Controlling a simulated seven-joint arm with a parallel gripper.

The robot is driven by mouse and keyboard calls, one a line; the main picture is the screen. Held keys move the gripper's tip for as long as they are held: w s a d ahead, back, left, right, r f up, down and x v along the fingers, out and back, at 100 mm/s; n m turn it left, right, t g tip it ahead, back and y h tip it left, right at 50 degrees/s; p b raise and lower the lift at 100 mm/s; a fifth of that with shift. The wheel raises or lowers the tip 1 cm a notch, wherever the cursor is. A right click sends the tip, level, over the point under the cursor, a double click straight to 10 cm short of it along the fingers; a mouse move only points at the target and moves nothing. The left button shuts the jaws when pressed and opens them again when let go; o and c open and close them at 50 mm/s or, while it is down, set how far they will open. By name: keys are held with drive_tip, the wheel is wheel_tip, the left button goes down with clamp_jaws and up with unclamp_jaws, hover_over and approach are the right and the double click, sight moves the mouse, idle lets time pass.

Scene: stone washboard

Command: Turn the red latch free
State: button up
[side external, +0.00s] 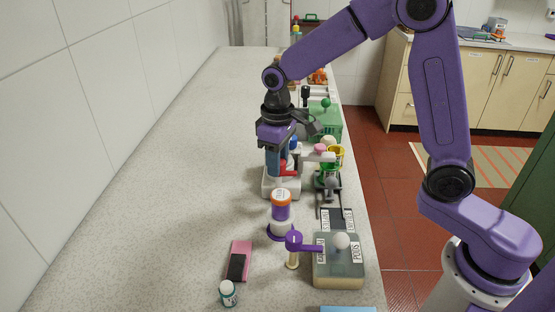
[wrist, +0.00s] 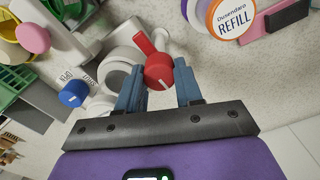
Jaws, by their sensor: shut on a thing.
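The red latch (wrist: 158,72) has a round knob with a white line and a short red arm running up and left from it. In the wrist view the knob sits between my gripper's (wrist: 159,84) two blue fingers, which are shut on it. In the side view the red latch (side external: 287,168) shows low on the white machine (side external: 270,187), partly hidden by my gripper (side external: 278,170). My gripper points down there. The machine's white body also shows behind the latch in the wrist view (wrist: 120,62).
A blue knob (wrist: 73,93) with an open/shut label and a pink knob (wrist: 32,38) are close by. An orange-capped refill jar (side external: 281,207) stands in front of the machine. A grey pods box (side external: 325,278) and purple lever (side external: 296,242) are nearer. The left counter (side external: 160,180) is clear.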

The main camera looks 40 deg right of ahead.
drive_tip(key=shift+m, duration=0.6)
drive_tip(key=o, duration=1)
drive_tip(key=shift+o, duration=0.2)
